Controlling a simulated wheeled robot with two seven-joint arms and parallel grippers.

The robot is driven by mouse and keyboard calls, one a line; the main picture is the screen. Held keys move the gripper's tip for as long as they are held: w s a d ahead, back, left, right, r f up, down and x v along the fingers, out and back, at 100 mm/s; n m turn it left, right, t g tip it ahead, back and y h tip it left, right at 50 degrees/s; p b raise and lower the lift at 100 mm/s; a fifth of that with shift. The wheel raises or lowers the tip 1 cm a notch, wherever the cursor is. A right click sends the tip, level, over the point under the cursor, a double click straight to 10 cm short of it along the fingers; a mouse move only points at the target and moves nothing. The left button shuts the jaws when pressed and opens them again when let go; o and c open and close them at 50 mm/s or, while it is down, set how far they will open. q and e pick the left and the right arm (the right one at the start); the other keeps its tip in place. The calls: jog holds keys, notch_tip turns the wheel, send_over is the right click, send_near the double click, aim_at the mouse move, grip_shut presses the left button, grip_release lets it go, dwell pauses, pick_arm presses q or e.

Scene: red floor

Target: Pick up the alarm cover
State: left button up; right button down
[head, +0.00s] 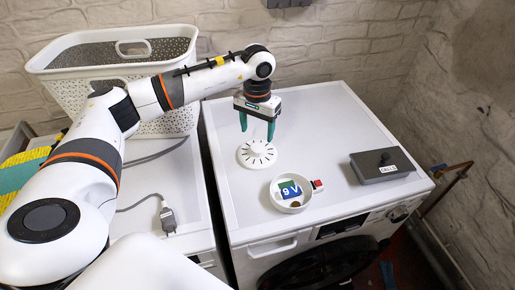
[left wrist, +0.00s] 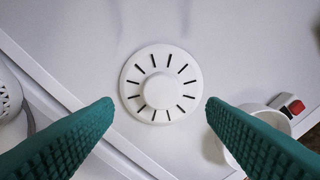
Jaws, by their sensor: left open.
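The alarm cover (head: 257,154) is a round white disc with dark radial slots and a raised centre. It lies flat on the white machine top, left of the middle. In the left wrist view the cover (left wrist: 161,85) sits centred, a little beyond the two green fingers. My left gripper (head: 257,136) points down just above the cover, with its fingers spread and nothing between them. In the left wrist view the open left gripper (left wrist: 161,104) has a finger on either side of the cover, apart from it. My right gripper is not in view.
A grey box (head: 382,166) stands right. A white basket (head: 65,88) stands at the back left. A plug (head: 168,218) lies on the left machine.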

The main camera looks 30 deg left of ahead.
aim_at(257, 147)
pick_arm(q)
jog(key=shift+w+f, duration=0.1)
jog(key=shift+f, duration=0.55)
notch_tip(257, 147, down, 4)
jog(key=shift+d+f+p, duration=0.1)
jog(key=shift+f+p, duration=0.1)
jog(key=shift+p, duration=0.75)
jog(key=shift+f, duration=0.25)
jog(key=c, duration=1.1)
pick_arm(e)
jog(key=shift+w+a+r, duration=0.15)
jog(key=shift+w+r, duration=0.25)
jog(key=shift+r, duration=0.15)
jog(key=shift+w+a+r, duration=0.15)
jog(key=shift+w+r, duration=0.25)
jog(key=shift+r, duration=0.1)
